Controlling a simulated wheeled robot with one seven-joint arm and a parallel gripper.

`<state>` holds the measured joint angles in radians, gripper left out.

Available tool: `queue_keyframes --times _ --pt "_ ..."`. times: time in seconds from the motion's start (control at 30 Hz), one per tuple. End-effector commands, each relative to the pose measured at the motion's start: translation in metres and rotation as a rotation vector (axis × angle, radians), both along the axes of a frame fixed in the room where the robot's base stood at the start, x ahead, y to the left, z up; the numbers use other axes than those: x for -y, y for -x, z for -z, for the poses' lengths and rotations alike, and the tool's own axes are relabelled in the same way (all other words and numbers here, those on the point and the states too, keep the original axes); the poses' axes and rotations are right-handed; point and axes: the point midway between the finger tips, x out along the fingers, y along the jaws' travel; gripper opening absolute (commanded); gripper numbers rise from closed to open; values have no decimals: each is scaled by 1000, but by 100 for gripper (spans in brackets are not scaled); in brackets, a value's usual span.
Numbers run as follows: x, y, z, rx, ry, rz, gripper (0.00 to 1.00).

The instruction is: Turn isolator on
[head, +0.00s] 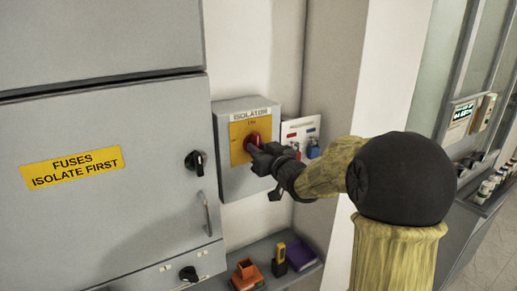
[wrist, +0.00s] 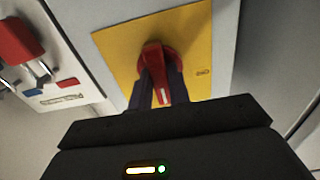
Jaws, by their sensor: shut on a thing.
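The isolator (head: 235,187) is a grey wall box with a yellow plate and a label reading ISOLATOR. Its red rotary handle (head: 252,138) sits on the yellow plate, partly hidden by my gripper in the head view. In the wrist view the red handle (wrist: 154,62) points down the picture, with a white mark near its tip. My gripper (head: 256,157) reaches the handle from the right. Its two dark fingers (wrist: 158,90) lie on either side of the handle and are shut on it. A small marking, too blurred to read surely, shows on the yellow plate (wrist: 203,40).
A padlock board (head: 300,130) with red and blue padlocks hangs right of the isolator. A grey cabinet (head: 110,190) labelled FUSES ISOLATE FIRST stands left, with a black knob (head: 195,162). A shelf below holds an orange holder (head: 246,272) and a purple tray (head: 300,255).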

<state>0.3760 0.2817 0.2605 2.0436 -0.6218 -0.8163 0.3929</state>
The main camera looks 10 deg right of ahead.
Motion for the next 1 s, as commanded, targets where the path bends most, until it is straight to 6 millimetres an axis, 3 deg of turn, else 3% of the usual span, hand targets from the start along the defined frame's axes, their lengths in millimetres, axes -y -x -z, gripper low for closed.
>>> queue_keyframes --times 0.13,0.17,0.27,0.67,1.0 --pt "0 0 3 -8 -2 1 0" --pt "0 0 3 -8 -2 1 22" --pt "0 0 3 -7 -1 1 40" --pt "2 5 1 -1 1 1 40" --pt "17 51 3 0 2 3 40"
